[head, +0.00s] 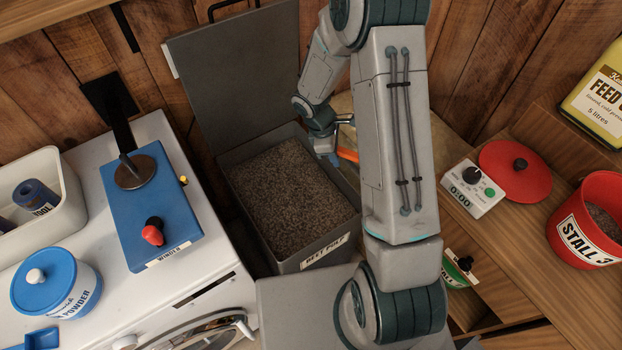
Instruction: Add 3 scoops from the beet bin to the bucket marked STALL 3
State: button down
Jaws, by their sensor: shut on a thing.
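The grey beet bin (291,255), labelled BEET PULP, stands open at the centre, with its lid (235,75) raised behind it. Brown granular feed (290,195) fills much of it. The red bucket marked STALL 3 (583,245) is at the right edge, partly cut off, with brown feed inside. My gripper (336,157) is at the right rim of the bin, partly hidden by my arm. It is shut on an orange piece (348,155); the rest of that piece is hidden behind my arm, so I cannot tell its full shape.
A red lid (520,180) and a white timer (474,190) reading 0:00 sit left of the bucket. A feed jug (597,100) stands behind. A green container (456,272) is lower right. A blue winder (150,215) and blue-lidded tub (70,300) occupy the left white top.

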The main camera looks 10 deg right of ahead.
jog(key=s+a+f+n+t+y, duration=0.1)
jog(key=s+a+n+t+y, duration=0.2)
jog(key=n, duration=1)
jog(key=s+a+f+n+y, duration=0.1)
jog(key=s+a+n, duration=0.35)
jog(key=n, duration=0.85)
jog(key=w+a+f+g+b, duration=0.15)
jog(key=f+b, duration=0.35)
jog(key=f, duration=0.5)
jog(key=w+f+g+b, duration=0.15)
jog(key=f+b, duration=0.25)
jog(key=f, duration=0.6)
jog(key=w+t+b, duration=0.1)
jog(key=w+b, duration=0.1)
jog(key=b, duration=0.1)
jog(key=w+a+t+b, duration=0.1)
jog(key=b, duration=0.1)
jog(key=w+a+t+b, duration=0.1)
jog(key=w+b, duration=0.1)
jog(key=b, duration=0.1)
jog(key=shift+w+r+y+b, duration=0.2)
jog(key=shift+w+y+b, duration=0.1)
jog(key=shift+s+d+r+t+b, duration=0.15)
jog(key=shift+t+b, duration=0.35)
jog(key=shift+b, duration=0.75)
notch_tip(320, 180, up, 14)
jog(key=s+d+t+y+p, duration=0.1)
jog(key=s+t+p, duration=0.1)
jog(key=p, duration=0.1)
jog(key=shift+s, duration=0.3)
